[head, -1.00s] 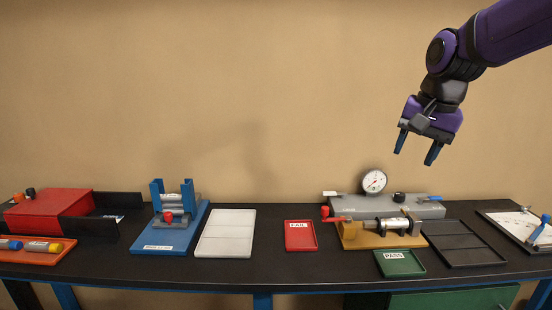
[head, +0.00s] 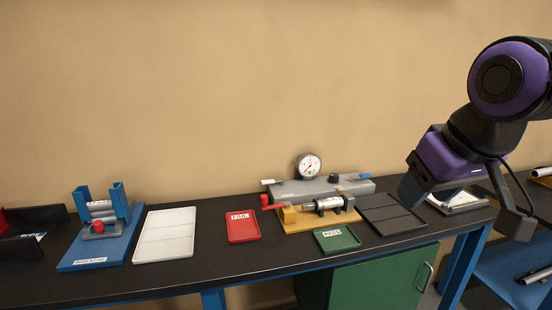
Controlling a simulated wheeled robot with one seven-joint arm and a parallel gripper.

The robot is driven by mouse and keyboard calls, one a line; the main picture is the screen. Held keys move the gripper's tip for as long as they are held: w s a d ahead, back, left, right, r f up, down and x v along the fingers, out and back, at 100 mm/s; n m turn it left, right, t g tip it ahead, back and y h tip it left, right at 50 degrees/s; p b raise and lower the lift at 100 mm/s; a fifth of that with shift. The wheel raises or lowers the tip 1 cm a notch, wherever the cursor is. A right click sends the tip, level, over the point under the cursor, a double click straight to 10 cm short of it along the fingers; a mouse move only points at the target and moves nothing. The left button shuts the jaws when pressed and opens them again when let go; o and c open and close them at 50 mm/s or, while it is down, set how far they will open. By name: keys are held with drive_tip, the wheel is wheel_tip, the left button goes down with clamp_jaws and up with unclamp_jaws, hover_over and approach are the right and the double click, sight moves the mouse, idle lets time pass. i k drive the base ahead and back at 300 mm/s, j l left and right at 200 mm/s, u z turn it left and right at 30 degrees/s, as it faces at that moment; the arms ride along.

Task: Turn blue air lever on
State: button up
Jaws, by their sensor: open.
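A grey box (head: 310,190) with a round dial gauge stands at the back of the bench. The blue lever (head: 366,176) is at its right end and points right. A small white lever (head: 268,181) is at its left end. My gripper (head: 432,190) is to the right of the blue lever in the picture, nearer the camera and apart from it. Its jaws are open with nothing visible between them; the fingertips are partly hidden by its own body.
A wooden fixture (head: 315,217) with a red-knobbed crank and metal cylinder stands before the grey box. A green tray (head: 337,240), a red tray (head: 242,227) and a black tray (head: 390,214) lie around it. A blue fixture (head: 98,246) stands at left.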

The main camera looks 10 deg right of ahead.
sight(367, 175)
drive_tip(key=i+l, duration=0.65)
drive_tip(key=i, duration=0.15)
drive_tip(key=z, duration=0.05)
